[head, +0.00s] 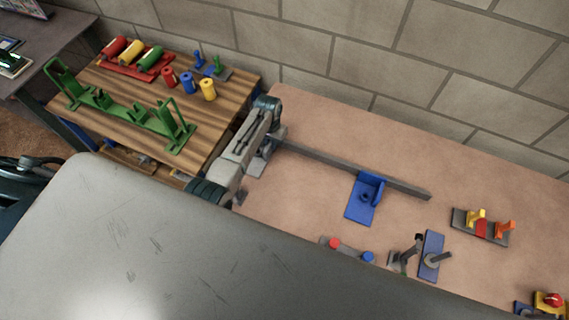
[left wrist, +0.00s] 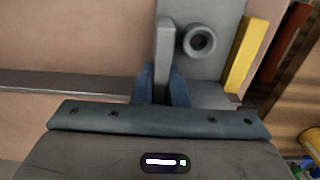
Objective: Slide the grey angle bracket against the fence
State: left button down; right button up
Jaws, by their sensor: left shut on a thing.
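The grey angle bracket (head: 256,165) is at the left end of the work table, mostly hidden by my left arm in the head view. In the left wrist view the bracket (left wrist: 215,12) shows a flat plate, an upright plate and a round ring. My left gripper (left wrist: 163,88) is shut on the upright plate; in the head view the gripper (head: 268,140) is over the fence's left end. The fence (head: 335,166) is a long grey bar, which also shows in the left wrist view (left wrist: 65,83). Whether bracket and fence touch is hidden by the gripper. My right gripper is out of view.
A blue bracket (head: 359,208) stands by the fence's middle. Further right are a blue plate with a grey handle (head: 431,256) and a dark plate with yellow and orange parts (head: 481,227). A yellow strip (left wrist: 249,52) lies beside the grey bracket. A wooden table (head: 150,95) stands left.

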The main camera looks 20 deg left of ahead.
pick_arm(q)
jog(key=shift+w+a+r, duration=0.1)
jog(key=c, duration=1.4)
grip_release()
jog(key=shift+o, duration=0.2)
jog(key=shift+r+p, duration=0.35)
jog(key=shift+r, duration=3.55)
jog(key=shift+f, duration=0.1)
